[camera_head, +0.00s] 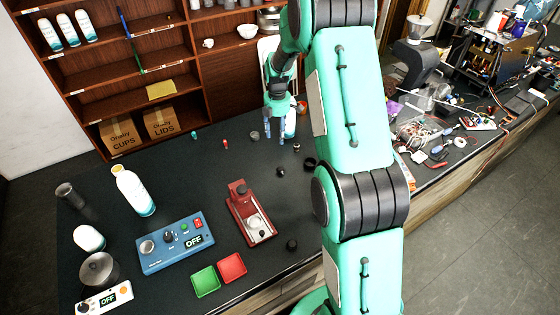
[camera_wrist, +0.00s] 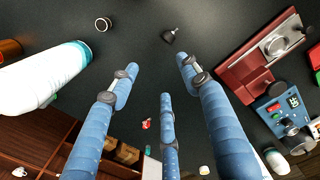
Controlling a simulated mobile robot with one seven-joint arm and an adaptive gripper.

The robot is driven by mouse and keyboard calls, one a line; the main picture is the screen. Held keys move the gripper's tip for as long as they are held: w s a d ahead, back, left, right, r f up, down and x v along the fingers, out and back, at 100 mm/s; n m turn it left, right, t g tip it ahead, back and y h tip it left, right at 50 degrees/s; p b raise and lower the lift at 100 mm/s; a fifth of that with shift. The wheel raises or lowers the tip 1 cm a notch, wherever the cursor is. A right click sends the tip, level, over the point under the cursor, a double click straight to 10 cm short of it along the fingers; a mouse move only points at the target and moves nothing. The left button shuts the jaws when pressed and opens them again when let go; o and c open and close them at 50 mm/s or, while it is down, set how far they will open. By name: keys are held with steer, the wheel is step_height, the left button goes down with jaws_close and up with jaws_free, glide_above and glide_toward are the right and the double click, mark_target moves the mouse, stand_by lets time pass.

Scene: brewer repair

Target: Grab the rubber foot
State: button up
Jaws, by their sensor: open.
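Several small dark pieces lie on the dark counter, and I cannot tell for sure which is the rubber foot. One small black piece with a short stem (camera_head: 280,171) lies in front of my gripper; it also shows at the top of the wrist view (camera_wrist: 170,36). A dark round ring-like piece (camera_head: 309,163) lies to its right; it appears at the top left of the wrist view (camera_wrist: 102,24). My gripper (camera_head: 281,136) points down above the counter, its blue fingers spread apart and empty (camera_wrist: 159,74). Both pieces are beyond the fingertips in the wrist view.
A red device (camera_head: 246,210) and a blue control box (camera_head: 176,243) stand left of my arm. A white-teal bottle (camera_wrist: 45,78) is close beside my fingers. More small dark pieces (camera_head: 254,135) (camera_head: 292,245) lie around. Cluttered tools (camera_head: 425,130) cover the right counter.

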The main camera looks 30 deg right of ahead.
steer(key=s+d+f+m+b, duration=0.1)
steer(key=f+m, duration=0.1)
steer(key=m, duration=0.7)
steer(key=s+d+f+m+y+b, duration=0.1)
steer(key=s+f+m, duration=0.1)
steer(key=m, duration=0.8)
steer(key=shift+s+f+y+b, duration=0.3)
steer(key=shift+f+b, duration=0.1)
steer(key=shift+f, duration=0.1)
glide_above(281, 168)
steer(key=d, duration=0.1)
steer(key=shift+f, duration=4.25)
steer(key=shift+f, duration=0.1)
